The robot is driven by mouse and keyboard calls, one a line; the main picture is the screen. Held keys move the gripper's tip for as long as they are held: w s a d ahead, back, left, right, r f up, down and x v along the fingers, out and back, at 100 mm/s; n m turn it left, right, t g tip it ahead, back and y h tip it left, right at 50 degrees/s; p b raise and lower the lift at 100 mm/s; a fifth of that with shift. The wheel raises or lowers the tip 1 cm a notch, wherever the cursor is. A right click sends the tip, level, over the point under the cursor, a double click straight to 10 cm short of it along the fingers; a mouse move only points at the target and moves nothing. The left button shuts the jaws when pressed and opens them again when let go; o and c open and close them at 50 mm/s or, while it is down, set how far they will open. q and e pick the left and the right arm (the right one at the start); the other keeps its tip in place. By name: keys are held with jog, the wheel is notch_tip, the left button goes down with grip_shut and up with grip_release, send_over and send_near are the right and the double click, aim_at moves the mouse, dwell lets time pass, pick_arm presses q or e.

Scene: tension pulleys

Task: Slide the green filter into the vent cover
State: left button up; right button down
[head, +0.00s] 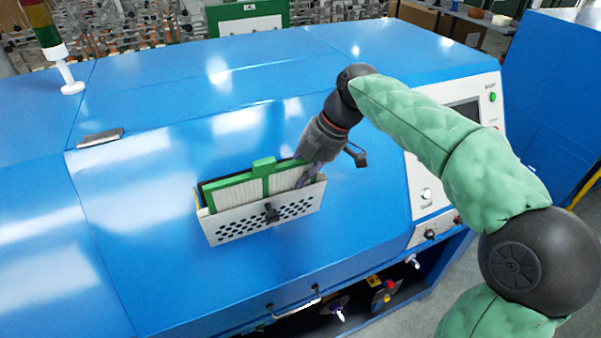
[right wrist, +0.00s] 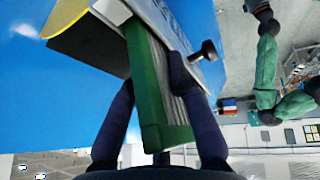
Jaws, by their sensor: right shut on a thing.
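The green filter (head: 235,192), a green frame around white pleats, stands tilted in the white perforated vent cover (head: 265,222) on the blue machine's sloping front. Its green top edge and a raised tab stick out above the cover; its lower part is hidden. My right gripper (head: 306,176) is at the filter's right end. In the right wrist view, its fingers (right wrist: 153,85) are shut on the green filter (right wrist: 150,75), one on each side. The vent cover (right wrist: 155,12) and its dark knob show just beyond the fingertips. My left gripper is not visible.
The blue machine (head: 200,110) fills most of the head view. A control panel (head: 460,150) with buttons is right of the cover, behind my right arm. A signal lamp (head: 45,30) stands at the upper left, and a small metal handle (head: 300,303) is below.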

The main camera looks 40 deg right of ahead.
jog(key=shift+r, duration=0.3)
dwell(1.0)
jog(key=c, duration=1.1)
grip_release()
jog(key=v, duration=1.2)
